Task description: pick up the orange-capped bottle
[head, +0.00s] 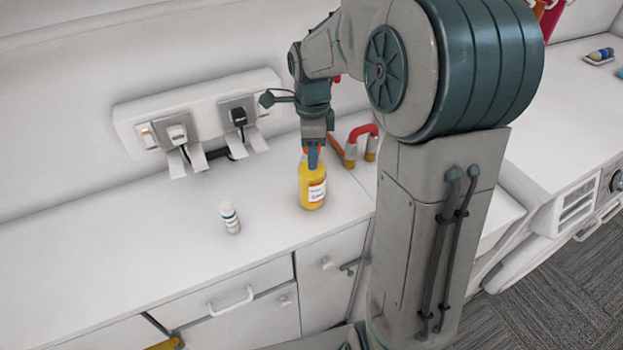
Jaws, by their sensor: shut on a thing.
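A yellow bottle (311,186) with a white label and an orange cap stands upright on the white counter, or very slightly above it; I cannot tell which. My gripper (313,158) points down over the bottle and is shut on its top, at the orange cap. The fingers hide most of the cap.
A small white bottle (230,218) stands on the counter to the left. A wall socket box (200,120) with plugs and cables is behind. A red and yellow curved object (363,137) stands close behind to the right. The counter's left part (110,250) is clear.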

